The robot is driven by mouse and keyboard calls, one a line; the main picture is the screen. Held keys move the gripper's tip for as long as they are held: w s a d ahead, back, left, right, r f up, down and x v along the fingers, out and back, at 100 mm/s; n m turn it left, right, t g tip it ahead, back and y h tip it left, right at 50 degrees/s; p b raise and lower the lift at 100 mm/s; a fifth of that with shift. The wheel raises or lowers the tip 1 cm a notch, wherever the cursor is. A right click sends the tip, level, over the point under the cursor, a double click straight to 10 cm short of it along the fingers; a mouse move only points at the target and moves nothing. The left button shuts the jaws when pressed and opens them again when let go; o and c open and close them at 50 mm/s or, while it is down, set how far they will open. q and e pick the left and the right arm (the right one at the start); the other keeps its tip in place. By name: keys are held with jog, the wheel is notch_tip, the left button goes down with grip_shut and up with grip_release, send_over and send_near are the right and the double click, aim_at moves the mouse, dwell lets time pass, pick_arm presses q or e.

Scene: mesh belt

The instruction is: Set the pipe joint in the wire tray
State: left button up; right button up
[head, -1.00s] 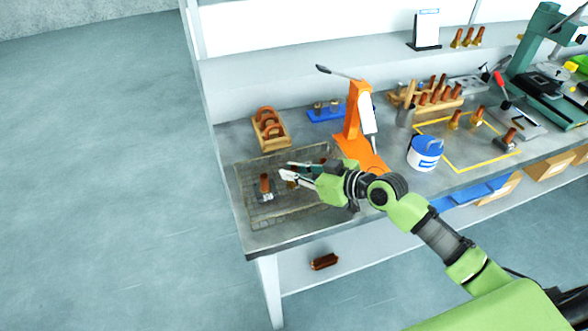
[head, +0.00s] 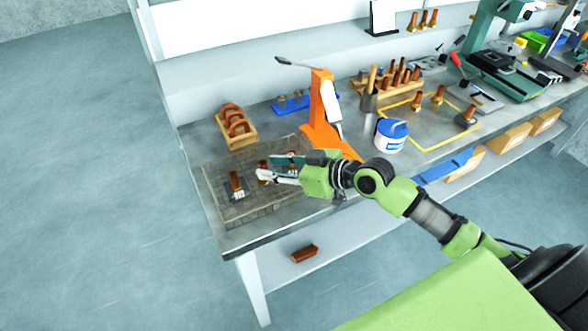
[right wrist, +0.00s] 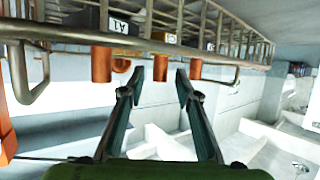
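The wire tray (head: 268,207) is a mesh basket at the left end of the bench; its wires also show in the right wrist view (right wrist: 262,50). One copper-brown pipe joint with a pale labelled base (head: 236,182) stands in it. Another joint (head: 263,165) stands in the tray at my right gripper (head: 268,168). In the right wrist view, the gripper (right wrist: 160,72) is open. A copper pipe end (right wrist: 160,68) is between its fingertips, with gaps on both sides. More copper ends show beside it, one by a block marked A1 (right wrist: 120,26). My left gripper is not in view.
An orange lever press (head: 322,110) stands right of the tray. A wooden rack (head: 238,132) is behind it. A blue-lidded white tub (head: 391,135) and a yellow-marked area (head: 432,148) lie further right. A brown part (head: 304,254) is on the lower shelf.

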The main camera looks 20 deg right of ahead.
jog(key=v, duration=0.3)
jog(key=b+v, duration=0.1)
jog(key=v, duration=0.3)
jog(key=shift+f, duration=0.25)
jog(key=shift+v, duration=0.9)
jog(key=shift+a+r, duration=0.1)
jog(key=shift+r, duration=0.05)
